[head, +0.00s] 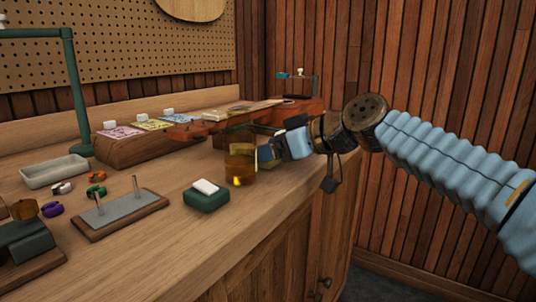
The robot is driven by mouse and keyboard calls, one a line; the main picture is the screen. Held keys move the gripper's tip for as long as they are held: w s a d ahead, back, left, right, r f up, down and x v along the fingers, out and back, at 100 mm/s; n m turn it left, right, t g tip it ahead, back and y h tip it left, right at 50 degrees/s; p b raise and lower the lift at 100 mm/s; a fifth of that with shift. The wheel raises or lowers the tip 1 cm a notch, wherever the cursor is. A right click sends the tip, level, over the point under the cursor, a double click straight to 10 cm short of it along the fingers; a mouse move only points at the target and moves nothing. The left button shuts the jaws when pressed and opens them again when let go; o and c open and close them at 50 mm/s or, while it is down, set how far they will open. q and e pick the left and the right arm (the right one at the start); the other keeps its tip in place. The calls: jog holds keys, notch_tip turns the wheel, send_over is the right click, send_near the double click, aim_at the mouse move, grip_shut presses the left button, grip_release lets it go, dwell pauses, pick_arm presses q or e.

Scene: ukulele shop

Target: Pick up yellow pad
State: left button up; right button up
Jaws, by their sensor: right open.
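The yellow pad (153,124) lies on a sloped wooden stand at the back of the bench, between a pink pad (119,132) and a blue pad (184,116). A small white piece sits at the top of each pad. My right gripper (262,151) is open, to the right of the yellow pad and well apart from it. It is close beside an amber jar (240,158), and its fingertips are hard to make out there. My left gripper is out of view.
A green block with a white top (206,195) and a metal plate with two posts (119,209) stand in front. A white tray (55,171) and a green post (77,100) are at left. Orange wooden parts (197,128) lie behind the jar. The front right bench is clear.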

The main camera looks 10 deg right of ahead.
jog(key=shift+x, duration=1.2)
jog(key=shift+r, duration=0.1)
jog(key=c, duration=0.9)
